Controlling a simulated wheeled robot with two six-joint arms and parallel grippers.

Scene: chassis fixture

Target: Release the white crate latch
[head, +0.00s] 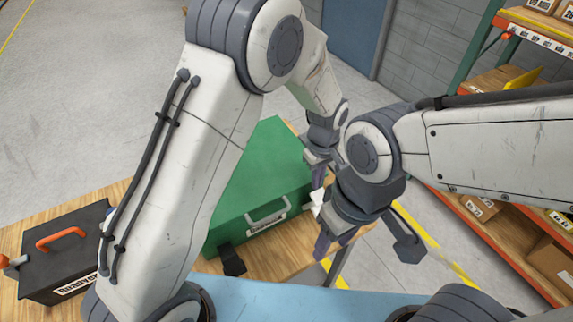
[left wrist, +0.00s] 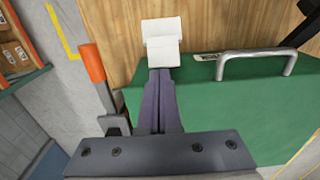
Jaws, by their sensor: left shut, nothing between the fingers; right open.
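The green crate (head: 265,160) stands on a wooden table, with a metal handle (head: 268,216) on its near side. The white latch (head: 318,198) is at the crate's right end, partly hidden by my right gripper. My right gripper (head: 336,243) is open and empty, in front of the latch.
A black latch (head: 232,260) hangs at the crate's left. A black toolbox (head: 65,250) with an orange handle sits on the table at the left. Shelves with boxes (head: 553,262) stand on the right. An orange-and-grey object (left wrist: 92,65) is beside the crate in the left wrist view.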

